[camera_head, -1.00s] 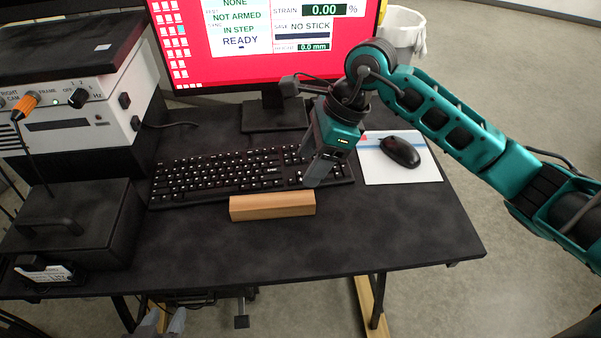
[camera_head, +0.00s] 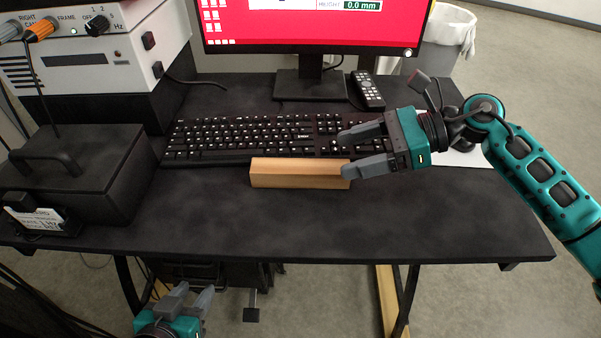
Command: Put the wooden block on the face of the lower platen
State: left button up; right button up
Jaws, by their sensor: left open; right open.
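The wooden block (camera_head: 298,174) is a long light-brown bar lying on the dark desk, just in front of the keyboard. My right gripper (camera_head: 343,154) is open and reaches in from the right. Its fingers point left at the block's right end, with the nearer fingertip overlapping that end in the picture; I cannot tell if they touch. My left gripper (camera_head: 193,294) is low at the bottom, below the desk's front edge, open and empty, fingers pointing up. The lower platen is not in view.
A black keyboard (camera_head: 250,138) lies behind the block. A monitor (camera_head: 310,28) and a remote (camera_head: 368,90) stand farther back. A black case (camera_head: 80,170) and a control box (camera_head: 85,55) fill the left. The desk's front (camera_head: 350,225) is clear.

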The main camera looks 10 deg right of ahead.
aim_at(308, 166)
jog(key=x, duration=0.7)
jog(key=shift+a+f, duration=0.2)
jog(key=shift+a, duration=0.05)
jog(key=shift+c, duration=0.3)
jog(key=shift+r, duration=0.1)
jog(key=c, duration=1.1)
